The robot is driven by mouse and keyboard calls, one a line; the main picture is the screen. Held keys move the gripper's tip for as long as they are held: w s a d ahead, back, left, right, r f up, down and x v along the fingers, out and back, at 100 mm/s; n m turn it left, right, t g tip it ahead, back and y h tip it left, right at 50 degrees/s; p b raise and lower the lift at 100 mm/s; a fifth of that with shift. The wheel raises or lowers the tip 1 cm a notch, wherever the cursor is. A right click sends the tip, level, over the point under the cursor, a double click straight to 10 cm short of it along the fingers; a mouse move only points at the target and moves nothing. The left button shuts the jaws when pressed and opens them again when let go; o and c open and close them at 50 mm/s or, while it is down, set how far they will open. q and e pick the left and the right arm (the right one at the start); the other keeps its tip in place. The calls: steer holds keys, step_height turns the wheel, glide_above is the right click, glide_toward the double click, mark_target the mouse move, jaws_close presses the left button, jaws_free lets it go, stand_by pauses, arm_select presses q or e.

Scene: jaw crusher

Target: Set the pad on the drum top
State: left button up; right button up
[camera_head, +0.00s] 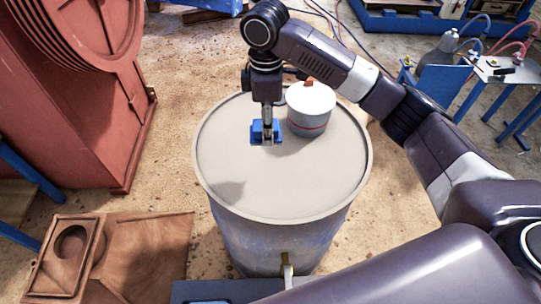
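The drum (315,185) stands upright in the middle of the view, with a broad, pale round top. A small blue pad (256,134) with a raised middle shows over the far left part of the drum top. My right gripper (267,136) reaches down from above and its narrow fingers are closed on the middle of the pad. I cannot tell whether the pad's underside touches the drum top. The fingers hide part of the pad. My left gripper is not in view.
A white canister (311,112) with a red cap stands on the drum top, just right of the pad. The near half of the top is clear. A large red machine (75,100) stands at left, a brown cast part (70,255) lies near left, and a small table (495,70) stands at right.

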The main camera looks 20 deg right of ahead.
step_height(320, 180, down, 9)
steer(key=shift+d+p, duration=0.1)
steer(key=shift+p, duration=0.65)
steer(key=shift+f+p, duration=0.45)
steer(key=shift+f, duration=1.95)
steer(key=o, duration=1)
steer(key=shift+f, duration=0.15)
step_height(320, 180, up, 11)
steer(key=b, duration=0.3)
steer(key=shift+r, duration=0.7)
